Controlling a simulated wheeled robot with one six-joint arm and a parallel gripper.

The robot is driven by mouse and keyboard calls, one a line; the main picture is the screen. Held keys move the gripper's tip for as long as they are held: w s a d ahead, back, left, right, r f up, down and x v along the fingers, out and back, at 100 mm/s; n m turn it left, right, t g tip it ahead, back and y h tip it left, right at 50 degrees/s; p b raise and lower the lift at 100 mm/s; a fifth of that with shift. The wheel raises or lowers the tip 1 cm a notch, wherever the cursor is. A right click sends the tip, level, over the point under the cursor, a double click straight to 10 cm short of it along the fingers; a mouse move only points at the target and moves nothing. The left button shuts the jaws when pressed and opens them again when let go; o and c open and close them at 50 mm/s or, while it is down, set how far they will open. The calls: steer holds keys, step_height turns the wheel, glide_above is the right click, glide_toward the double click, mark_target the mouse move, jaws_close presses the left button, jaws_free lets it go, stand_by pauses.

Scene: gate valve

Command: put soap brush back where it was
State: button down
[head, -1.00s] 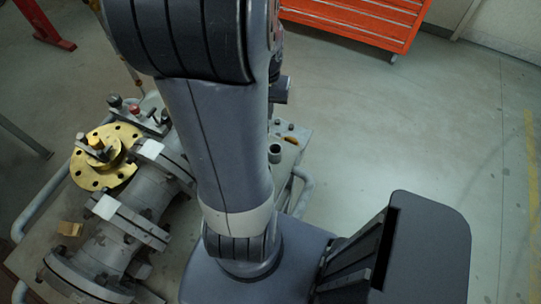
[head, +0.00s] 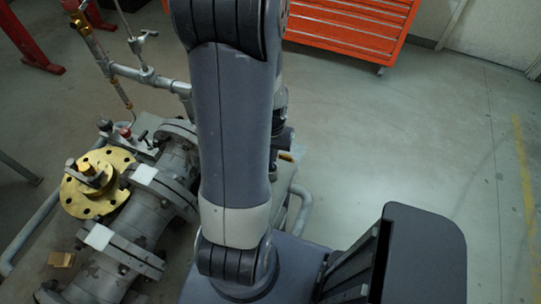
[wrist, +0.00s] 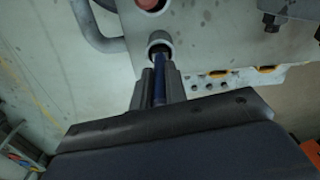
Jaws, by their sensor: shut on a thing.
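The soap brush (wrist: 159,86) shows in the wrist view as a narrow dark blue shaft between the fingers of my gripper (wrist: 158,82). My gripper is shut on it. The shaft runs up to the mouth of a small grey round cup (wrist: 160,38) on the pale metal plate (wrist: 205,30). Its far end is at or inside the dark opening; how deep it sits, I cannot tell. The bristles are not distinguishable. In the head view my arm hides the gripper, brush and cup.
Yellow-handled tools (wrist: 266,68) sit at the plate edge near a row of holes. A bent grey pipe (wrist: 92,28) runs left of the cup. The gate valve (head: 150,215) with its brass flange (head: 95,182) stands left of my arm. Open floor lies right.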

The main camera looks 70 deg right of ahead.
steer(key=shift+f, duration=0.95)
steer(key=shift+f, duration=0.25)
steer(key=c, duration=1.4)
jaws_free()
steer(key=shift+r, duration=0.1)
steer(key=shift+c, duration=0.2)
steer(key=shift+r, duration=0.1)
step_height(320, 180, up, 12)
steer(key=shift+r, duration=0.1)
